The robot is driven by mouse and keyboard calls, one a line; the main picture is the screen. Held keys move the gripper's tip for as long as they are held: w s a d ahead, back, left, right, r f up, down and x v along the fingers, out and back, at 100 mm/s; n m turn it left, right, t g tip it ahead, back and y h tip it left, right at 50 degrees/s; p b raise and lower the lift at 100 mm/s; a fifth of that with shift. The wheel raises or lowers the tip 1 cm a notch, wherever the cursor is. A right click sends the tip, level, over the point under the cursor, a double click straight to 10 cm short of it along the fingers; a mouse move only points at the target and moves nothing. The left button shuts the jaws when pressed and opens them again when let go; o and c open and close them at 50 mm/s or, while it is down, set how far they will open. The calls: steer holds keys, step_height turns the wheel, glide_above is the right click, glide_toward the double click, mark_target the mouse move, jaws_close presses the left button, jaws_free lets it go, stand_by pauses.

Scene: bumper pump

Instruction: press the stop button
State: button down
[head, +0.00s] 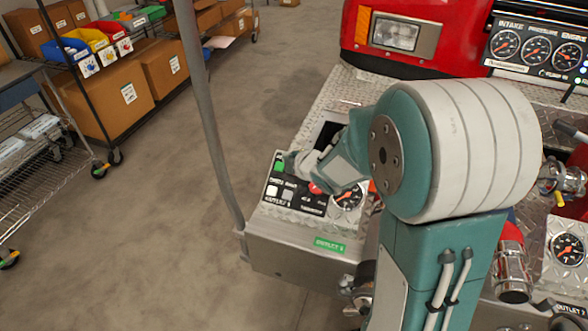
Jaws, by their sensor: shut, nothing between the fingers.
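The control panel (291,204) is a black plate on the diamond-plate bumper, with small buttons and a gauge.
A gauge (347,197) sits right of the red button. A grey upright pole (205,110) stands left of the bumper. The red truck front (450,22) and gauge board (537,48) are behind. Shelving with bins is at left; the floor between is clear.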

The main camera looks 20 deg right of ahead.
steer(key=shift+w+d+f, duration=0.45)
steer(key=shift+w+f, duration=0.15)
steer(key=shift+f, duration=0.65)
steer(key=shift+w+d+f, duration=0.4)
steer(key=shift+w+f, duration=0.25)
steer(key=shift+f, duration=0.6)
steer(key=shift+w+d+f, duration=0.45)
steer(key=shift+w+f, duration=0.15)
steer(key=shift+f, duration=0.65)
steer(key=shift+w+d+f, duration=0.1)
steer(key=shift+w+f, duration=0.05)
steer(key=shift+f, duration=0.1)
